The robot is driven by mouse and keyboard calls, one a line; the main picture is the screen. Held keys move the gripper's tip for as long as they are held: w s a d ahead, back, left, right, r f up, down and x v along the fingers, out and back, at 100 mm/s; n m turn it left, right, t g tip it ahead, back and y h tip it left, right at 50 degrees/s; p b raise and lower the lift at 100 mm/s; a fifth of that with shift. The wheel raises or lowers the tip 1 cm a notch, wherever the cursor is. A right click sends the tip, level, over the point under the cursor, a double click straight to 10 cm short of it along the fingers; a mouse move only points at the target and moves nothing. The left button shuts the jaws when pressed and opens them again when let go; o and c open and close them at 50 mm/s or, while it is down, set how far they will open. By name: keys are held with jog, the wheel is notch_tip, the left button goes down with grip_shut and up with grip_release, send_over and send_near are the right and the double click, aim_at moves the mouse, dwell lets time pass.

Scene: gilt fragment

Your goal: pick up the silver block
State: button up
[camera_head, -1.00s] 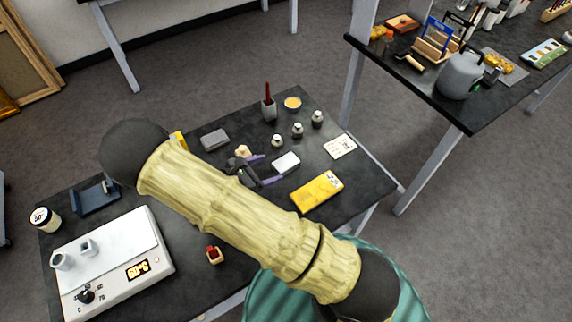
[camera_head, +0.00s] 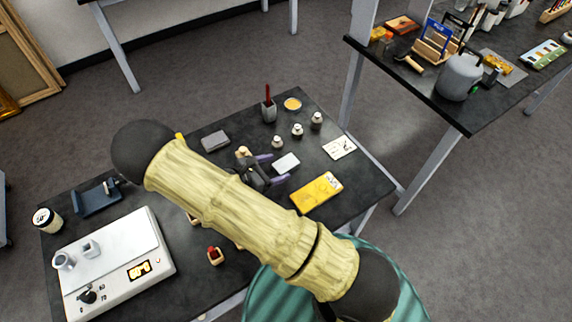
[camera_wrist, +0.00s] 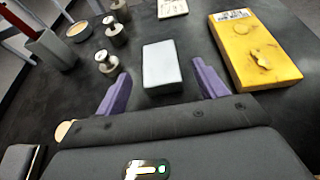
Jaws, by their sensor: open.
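The silver block (camera_head: 286,163) is a small pale, flat rectangular piece lying on the dark table. In the wrist view the silver block (camera_wrist: 161,66) lies just beyond and between the two purple fingers. My gripper (camera_wrist: 161,86) is open and empty, with one finger to the left of the block and one to the right. In the head view my gripper (camera_head: 270,169) is at the block's left side, low over the table. My arm hides part of the table's middle.
A yellow slab (camera_head: 317,192) lies close to the right of the block. Several small metal weights (camera_head: 297,131) stand behind it, near a pot with a red-handled tool (camera_head: 269,108). A grey block (camera_head: 214,140) lies farther left. A hotplate (camera_head: 115,262) stands at front left.

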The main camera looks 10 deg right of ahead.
aim_at(284, 164)
jog(key=p+x, duration=0.1)
jog(key=x, duration=0.3)
jog(key=shift+d, duration=0.3)
jog(key=c, duration=1.3)
